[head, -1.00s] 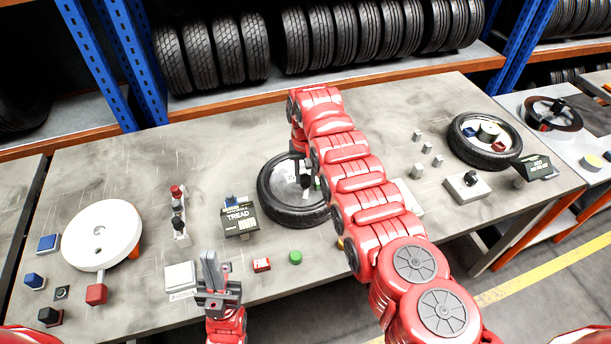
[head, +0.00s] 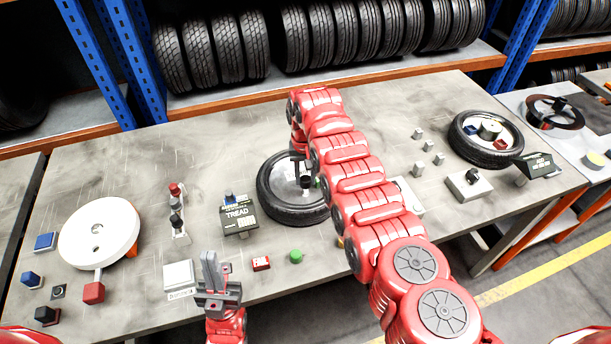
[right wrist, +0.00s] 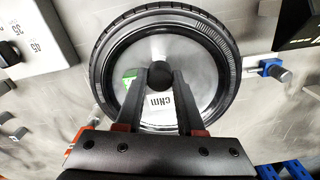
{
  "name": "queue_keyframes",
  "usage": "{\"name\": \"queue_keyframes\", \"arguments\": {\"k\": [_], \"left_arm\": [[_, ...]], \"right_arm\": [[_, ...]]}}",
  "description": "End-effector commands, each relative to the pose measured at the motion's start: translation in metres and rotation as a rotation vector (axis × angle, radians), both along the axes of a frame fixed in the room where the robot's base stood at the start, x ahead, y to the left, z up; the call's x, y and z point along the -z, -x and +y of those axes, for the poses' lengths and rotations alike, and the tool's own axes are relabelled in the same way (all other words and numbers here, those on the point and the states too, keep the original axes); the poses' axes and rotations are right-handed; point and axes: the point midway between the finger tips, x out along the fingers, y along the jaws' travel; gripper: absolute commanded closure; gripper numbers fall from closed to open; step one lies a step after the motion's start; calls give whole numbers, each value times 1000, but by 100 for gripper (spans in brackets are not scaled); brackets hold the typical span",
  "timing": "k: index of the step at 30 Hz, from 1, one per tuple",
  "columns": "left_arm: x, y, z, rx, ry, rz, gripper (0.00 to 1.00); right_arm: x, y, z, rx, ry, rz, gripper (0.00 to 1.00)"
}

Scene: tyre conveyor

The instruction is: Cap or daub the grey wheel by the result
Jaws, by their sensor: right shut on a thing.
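A wheel with a black tyre (head: 268,198) and a grey disc inside lies flat on the middle of the bench. In the right wrist view its grey disc (right wrist: 190,68) carries a printed white label and a green patch (right wrist: 130,76). My right gripper (right wrist: 161,84) is shut on a black round-ended thing (right wrist: 160,73), held over the disc; I cannot tell whether it touches. My right arm hides part of the wheel in the head view. A dark sign reading TREAD (head: 238,216) stands left of the wheel. My left gripper (head: 209,256) is near the front edge, fingers together and empty.
A white disc (head: 120,222) and several small blocks are at left. Another tyre (head: 463,143) and a switch box (head: 480,187) are at right. Tyre racks stand behind.

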Motion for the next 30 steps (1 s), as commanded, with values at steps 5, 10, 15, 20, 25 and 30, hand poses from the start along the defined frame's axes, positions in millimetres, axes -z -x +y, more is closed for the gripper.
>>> {"name": "queue_keyframes", "arguments": {"k": [5,10,15,20,25,30], "left_arm": [[5,0,0,0,0,0,100],[9,0,0,0,0,0,100],[12,0,0,0,0,0,100],[16,0,0,0,0,0,100],[17,0,0,0,0,0,100],[16,0,0,0,0,0,100]], "right_arm": [[6,0,0,0,0,0,100],[10,0,0,0,0,0,100],[14,0,0,0,0,0,100],[18,0,0,0,0,0,100],[20,0,0,0,0,0,56],[20,0,0,0,0,0,28]]}}
